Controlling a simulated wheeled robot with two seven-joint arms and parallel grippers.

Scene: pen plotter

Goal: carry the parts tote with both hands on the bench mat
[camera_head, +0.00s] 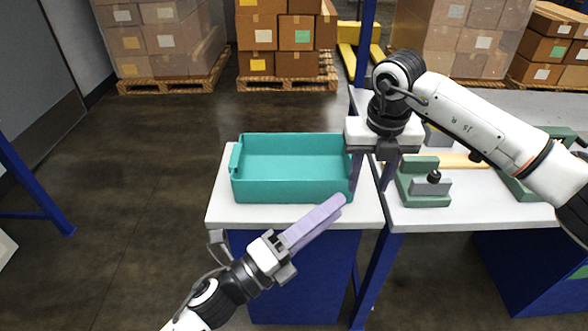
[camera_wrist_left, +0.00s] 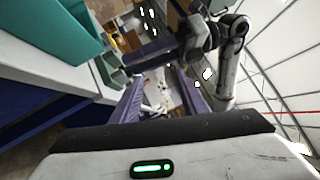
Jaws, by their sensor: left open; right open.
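The parts tote (camera_head: 292,190) is a teal open box, empty as far as I see, on a white side stand. It also shows at the upper left of the left wrist view (camera_wrist_left: 75,30). My right gripper (camera_head: 373,184) is open and points down at the tote's right end. One finger overlaps that end wall in view; I cannot tell if it touches. My left gripper (camera_head: 335,205) is open and empty in front of the stand, its fingers pointing up and right, apart from the tote. I cannot make out the bench mat.
The stand's white top (camera_head: 225,211) adjoins the longer white bench (camera_head: 480,213). A green fixture with a grey block and black knob (camera_head: 432,188) sits near the bench's left end. A blue post (camera_head: 366,45) rises behind. Boxes on pallets stand farther back.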

